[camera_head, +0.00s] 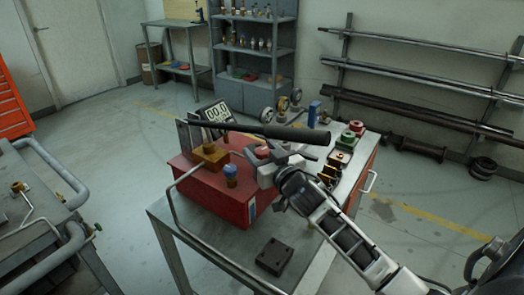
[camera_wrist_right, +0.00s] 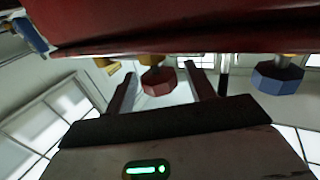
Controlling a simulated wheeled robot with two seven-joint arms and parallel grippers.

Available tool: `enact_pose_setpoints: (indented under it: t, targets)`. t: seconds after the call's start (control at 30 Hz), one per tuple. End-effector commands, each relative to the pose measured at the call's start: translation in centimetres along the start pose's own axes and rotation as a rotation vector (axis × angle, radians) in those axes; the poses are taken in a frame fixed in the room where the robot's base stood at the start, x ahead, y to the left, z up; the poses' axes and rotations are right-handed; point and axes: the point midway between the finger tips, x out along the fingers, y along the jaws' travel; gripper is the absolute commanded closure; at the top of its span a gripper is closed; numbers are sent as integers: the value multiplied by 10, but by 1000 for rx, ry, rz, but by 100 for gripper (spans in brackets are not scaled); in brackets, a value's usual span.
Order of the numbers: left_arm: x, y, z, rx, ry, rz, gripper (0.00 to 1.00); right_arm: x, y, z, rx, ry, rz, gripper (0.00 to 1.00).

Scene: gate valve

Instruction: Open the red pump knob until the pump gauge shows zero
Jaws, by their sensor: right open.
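The red pump (camera_head: 225,200) stands on the grey workbench. Its white gauge (camera_head: 217,112) at the back seems to read 00.0, though the digits are small. The red knob (camera_wrist_right: 158,80) shows in the right wrist view between the two dark fingers of my open right gripper (camera_wrist_right: 162,88), with gaps on both sides. In the head view the red knob (camera_head: 262,152) sits just beyond my right gripper (camera_head: 267,170), partly hidden by it. A blue knob (camera_head: 231,172) is to the left; it also shows in the wrist view (camera_wrist_right: 278,78). My left gripper is out of view.
A long black handle (camera_head: 260,130) crosses above the pump, close to my right gripper. Coloured parts (camera_head: 340,158) stand at the bench's right. A dark block (camera_head: 274,256) lies near the front. A metal rail runs along the bench's front edge.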

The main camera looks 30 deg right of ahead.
Motion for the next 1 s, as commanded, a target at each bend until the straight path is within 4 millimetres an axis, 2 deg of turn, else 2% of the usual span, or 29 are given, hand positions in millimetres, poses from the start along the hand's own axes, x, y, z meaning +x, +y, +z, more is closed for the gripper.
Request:
enact_pose_setpoints:
  t: [0.27,0.37,0.43,0.47,0.67,0.8,1.0]
  targets:
    - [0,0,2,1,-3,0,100,2,0,0,0,0,0,45]
    - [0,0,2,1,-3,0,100,2,0,0,0,0,0,68]
    - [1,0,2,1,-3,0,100,2,0,0,0,0,0,87]
    - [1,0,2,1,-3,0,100,2,0,0,0,0,0,90]
    - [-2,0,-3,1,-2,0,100,2,0,-2,-6,0,-30,90]
    - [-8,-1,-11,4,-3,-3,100,2,0,-4,-12,-2,-128,90]
    - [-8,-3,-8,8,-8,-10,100,2,-1,-2,-6,1,-251,89]
